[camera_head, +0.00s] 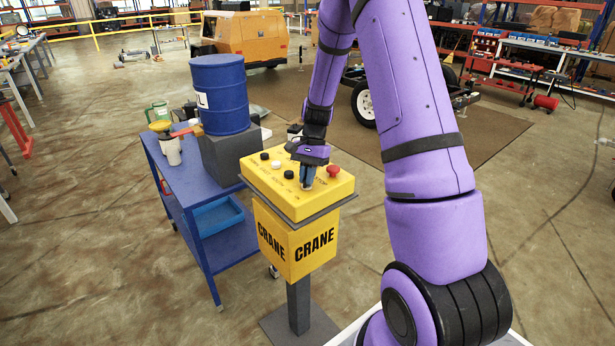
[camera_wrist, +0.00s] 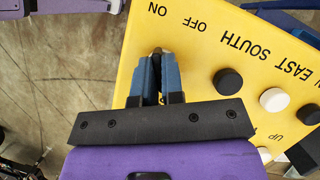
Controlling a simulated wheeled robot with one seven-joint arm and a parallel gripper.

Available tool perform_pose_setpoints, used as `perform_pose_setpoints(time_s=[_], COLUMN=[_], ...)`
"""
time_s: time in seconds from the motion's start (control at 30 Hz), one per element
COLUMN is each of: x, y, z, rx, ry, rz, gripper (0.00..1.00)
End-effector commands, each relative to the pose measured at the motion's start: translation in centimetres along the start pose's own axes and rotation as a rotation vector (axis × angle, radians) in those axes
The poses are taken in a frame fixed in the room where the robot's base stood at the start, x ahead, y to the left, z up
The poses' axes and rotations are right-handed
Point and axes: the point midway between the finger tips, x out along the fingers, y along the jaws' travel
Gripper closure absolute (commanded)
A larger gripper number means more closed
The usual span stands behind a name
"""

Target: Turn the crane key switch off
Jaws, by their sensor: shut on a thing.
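The yellow crane control box (camera_head: 280,193) stands on a grey post, with "CRANE" on its sides. My gripper (camera_head: 307,180) reaches down onto its top panel, left of a red button (camera_head: 333,171). In the wrist view, my gripper's blue fingers (camera_wrist: 157,62) are shut on the crane key switch (camera_wrist: 158,50), a small dark piece showing at their tips. "ON" and "OFF" are printed on the yellow panel (camera_wrist: 205,55) near the switch. The fingers hide most of the switch, so I cannot tell which way it points.
Black (camera_wrist: 228,81) and white (camera_wrist: 274,100) buttons sit close to my fingers on the panel. A blue cart (camera_head: 190,185) with a blue drum (camera_head: 219,95) stands left of the box. Open floor lies in front and to the left.

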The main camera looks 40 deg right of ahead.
Motion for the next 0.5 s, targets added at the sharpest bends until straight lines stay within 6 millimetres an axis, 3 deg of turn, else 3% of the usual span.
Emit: perform_pose_setpoints(time_s=[0.5], x=[0.26], y=[0.06], z=[0.12], rx=[-0.038], ry=[-0.006], rz=[0.020], gripper=[1.00])
